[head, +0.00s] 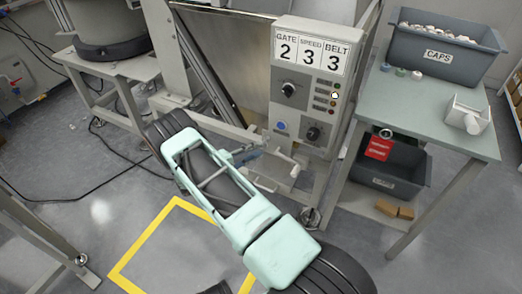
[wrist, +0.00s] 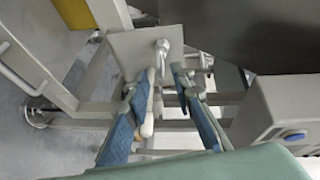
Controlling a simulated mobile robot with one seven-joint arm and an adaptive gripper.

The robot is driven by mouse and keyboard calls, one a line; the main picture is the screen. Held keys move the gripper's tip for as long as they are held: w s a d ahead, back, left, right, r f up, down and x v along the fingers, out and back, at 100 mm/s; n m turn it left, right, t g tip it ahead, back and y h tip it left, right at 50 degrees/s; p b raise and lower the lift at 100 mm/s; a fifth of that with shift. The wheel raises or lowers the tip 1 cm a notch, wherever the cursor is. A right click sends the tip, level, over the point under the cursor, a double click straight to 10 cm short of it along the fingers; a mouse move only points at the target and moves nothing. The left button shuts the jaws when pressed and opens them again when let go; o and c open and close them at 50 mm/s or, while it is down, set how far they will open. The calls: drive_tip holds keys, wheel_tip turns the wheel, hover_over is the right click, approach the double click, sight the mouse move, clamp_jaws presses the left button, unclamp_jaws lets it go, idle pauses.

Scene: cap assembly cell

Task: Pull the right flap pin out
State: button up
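My gripper (wrist: 164,80) is open in the wrist view, its two blue-padded fingers apart with a gap between them. A light metal pin-like knob (wrist: 162,46) stands out from a grey plate (wrist: 134,46) just beyond the fingertips, roughly in line with the gap. The fingers do not appear closed on it. A pale rod (wrist: 148,118) shows between the fingers, close to the left one. In the head view my gripper (head: 250,155) is small and partly hidden beside my arm, low on the machine. I cannot tell for certain which part is the right flap pin.
The control panel (head: 310,80) reads gate 2, speed 3, belt 3 and stands close to my gripper. A pale handle (head: 286,160) sticks out below it. A green-topped table (head: 425,105) with a caps bin (head: 440,55) is at right. Yellow tape (head: 145,240) marks floor at lower left.

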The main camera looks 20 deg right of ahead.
sight(265, 142)
drive_tip(key=shift+x, duration=1.4)
drive_tip(key=shift+c, duration=0.4)
clamp_jaws()
